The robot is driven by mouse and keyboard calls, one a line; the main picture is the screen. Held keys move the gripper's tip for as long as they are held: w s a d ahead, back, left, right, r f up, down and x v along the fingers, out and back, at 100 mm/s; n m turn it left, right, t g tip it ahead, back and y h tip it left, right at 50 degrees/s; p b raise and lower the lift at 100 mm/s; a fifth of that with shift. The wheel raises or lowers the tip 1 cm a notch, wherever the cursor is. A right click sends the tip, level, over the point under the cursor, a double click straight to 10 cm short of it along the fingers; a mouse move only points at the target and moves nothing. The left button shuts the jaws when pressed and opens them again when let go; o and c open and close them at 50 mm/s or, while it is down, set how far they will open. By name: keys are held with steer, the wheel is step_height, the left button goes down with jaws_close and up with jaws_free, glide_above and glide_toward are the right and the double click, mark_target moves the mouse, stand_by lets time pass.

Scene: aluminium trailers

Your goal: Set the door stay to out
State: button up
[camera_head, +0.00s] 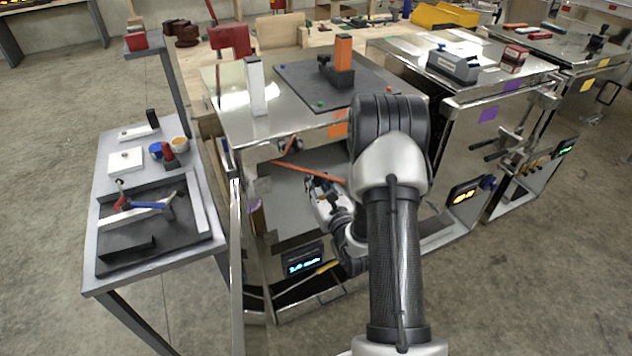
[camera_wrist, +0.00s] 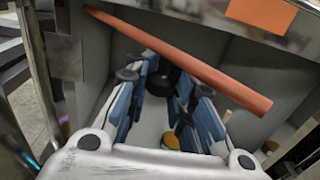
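An orange-red bar, which looks like the door stay (camera_head: 310,172), slants across the open front of the near metal cabinet. In the wrist view the bar (camera_wrist: 185,57) runs from upper left to lower right, past the fingertips. My gripper (camera_head: 322,183) is at the opening, close to the bar's right part. In the wrist view my gripper (camera_wrist: 160,85) has its two blue-and-grey fingers apart, with nothing clearly held between them. I cannot tell whether a fingertip touches the bar. My arm hides the opening's right side in the head view.
The cabinet's metal top (camera_head: 285,122) carries a black mat with an orange block. A lit display (camera_head: 304,263) sits low on its front. A grey side table (camera_head: 98,240) with tools stands left. More metal cabinets (camera_head: 492,110) stand right. Open floor lies in front.

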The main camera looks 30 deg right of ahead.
steer(key=shift+o, duration=1.2)
steer(key=shift+s+d, duration=0.25)
steer(key=shift+o, duration=1.2)
steer(key=shift+w+a, duration=0.1)
steer(key=shift+a, duration=0.05)
steer(key=s+a, duration=0.1)
steer(key=s, duration=0.6)
steer(key=shift+s+a, duration=0.2)
steer(key=shift+c, duration=0.2)
